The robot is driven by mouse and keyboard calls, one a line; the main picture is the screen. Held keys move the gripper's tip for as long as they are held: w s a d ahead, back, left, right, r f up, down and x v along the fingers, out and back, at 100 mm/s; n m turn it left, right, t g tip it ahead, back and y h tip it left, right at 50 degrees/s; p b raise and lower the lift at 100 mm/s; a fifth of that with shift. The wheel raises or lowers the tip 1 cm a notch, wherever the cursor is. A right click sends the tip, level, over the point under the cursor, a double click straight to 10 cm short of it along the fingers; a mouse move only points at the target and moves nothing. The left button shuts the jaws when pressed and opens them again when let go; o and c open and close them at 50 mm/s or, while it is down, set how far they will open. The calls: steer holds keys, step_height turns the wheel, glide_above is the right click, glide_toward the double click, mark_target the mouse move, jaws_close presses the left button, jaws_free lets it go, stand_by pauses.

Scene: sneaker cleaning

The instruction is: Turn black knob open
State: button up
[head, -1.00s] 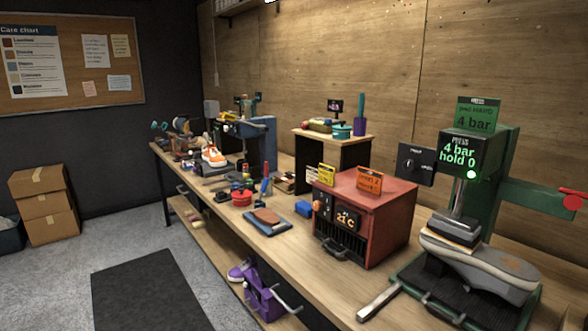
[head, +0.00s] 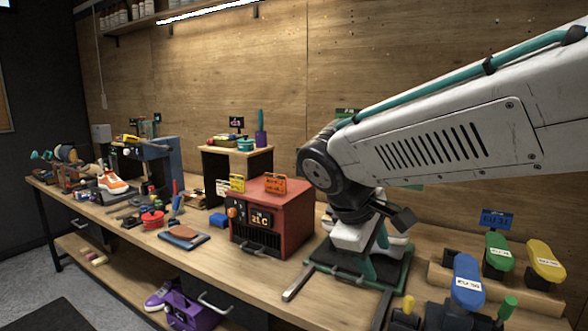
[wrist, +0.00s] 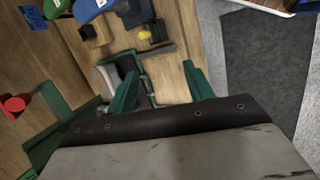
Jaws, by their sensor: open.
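The black knob is not visible now. In the earlier head view it sat on a dark wall box behind the press, and my arm now covers that spot. My gripper shows in the wrist view (wrist: 160,80) as two green fingers spread wide with nothing between them. In the head view my arm reaches in from the right and bends down over the press end of the bench, and the fingers are hard to make out there. The green press is mostly hidden behind my arm. Its red-ended lever (wrist: 14,105) shows at the left of the wrist view.
A red heater box (head: 271,220) stands left of my arm. Blue (head: 467,284), green (head: 498,252) and yellow (head: 546,261) labelled tools stand at the right. A dark floor mat (wrist: 262,70) lies beyond the bench edge. The plywood wall (head: 240,80) rises behind.

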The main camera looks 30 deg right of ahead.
steer(key=w+d+r+n+t+h, duration=0.1)
steer(key=w+d+r+n+h, duration=0.15)
steer(key=w, duration=0.55)
steer(key=w+d+r+n+h, duration=0.1)
steer(key=w+d+n+h, duration=0.2)
steer(key=w, duration=0.4)
steer(key=n+t+h, duration=0.5)
steer(key=n+t, duration=0.2)
steer(key=n, duration=0.4)
glide_toward(305, 166)
steer(key=d, duration=0.1)
steer(key=x, duration=0.7)
steer(key=shift+w+d, duration=0.15)
steer(key=shift+w, duration=0.3)
steer(key=c, duration=1)
